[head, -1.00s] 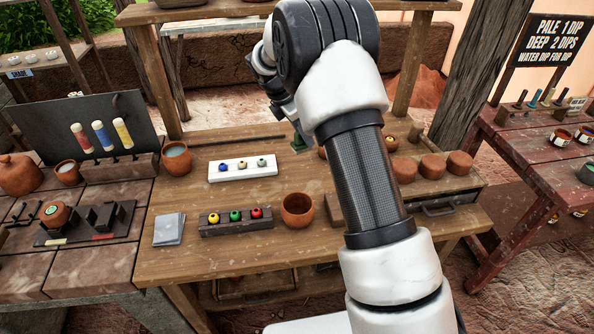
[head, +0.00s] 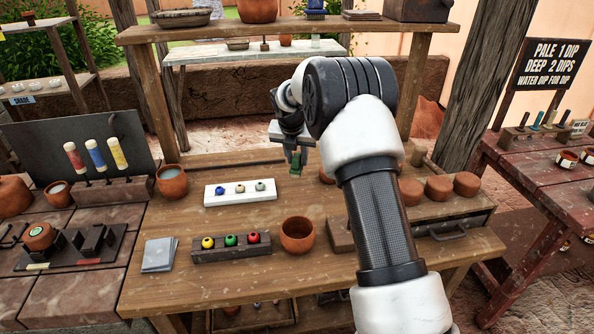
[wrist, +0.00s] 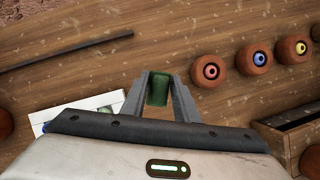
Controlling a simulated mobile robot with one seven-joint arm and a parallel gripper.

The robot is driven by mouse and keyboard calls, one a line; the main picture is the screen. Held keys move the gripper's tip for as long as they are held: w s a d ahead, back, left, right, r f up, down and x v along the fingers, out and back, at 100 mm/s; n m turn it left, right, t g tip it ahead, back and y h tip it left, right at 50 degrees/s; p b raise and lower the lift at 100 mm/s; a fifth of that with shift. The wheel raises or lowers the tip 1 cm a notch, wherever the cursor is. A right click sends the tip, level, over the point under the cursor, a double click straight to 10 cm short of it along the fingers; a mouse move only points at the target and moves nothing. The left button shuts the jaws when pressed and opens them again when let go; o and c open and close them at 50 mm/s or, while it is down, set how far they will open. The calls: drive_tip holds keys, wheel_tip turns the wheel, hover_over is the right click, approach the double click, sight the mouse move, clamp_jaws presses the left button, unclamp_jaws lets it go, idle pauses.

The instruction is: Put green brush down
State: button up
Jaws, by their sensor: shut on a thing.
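The green brush (wrist: 158,88) is between the two fingers of my gripper (wrist: 158,98) in the wrist view; only a short green block of it shows. In the head view the green brush (head: 296,162) hangs below my gripper (head: 293,152), which is shut on it, over the back middle of the wooden table (head: 180,262). How far its lower end is from the tabletop cannot be told. My arm hides part of the table to the right.
Several terracotta pots (head: 438,189) with coloured centres stand to the right. A dark rod (wrist: 75,48) lies behind. A terracotta cup (head: 297,236) stands in front. Bare wood surrounds the brush.

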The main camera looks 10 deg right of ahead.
sight(297, 168)
drive_tip(key=shift+f+b, duration=0.3)
drive_tip(key=shift+f, duration=1.65)
drive_tip(key=shift+f, duration=0.15)
drive_tip(key=o, duration=1)
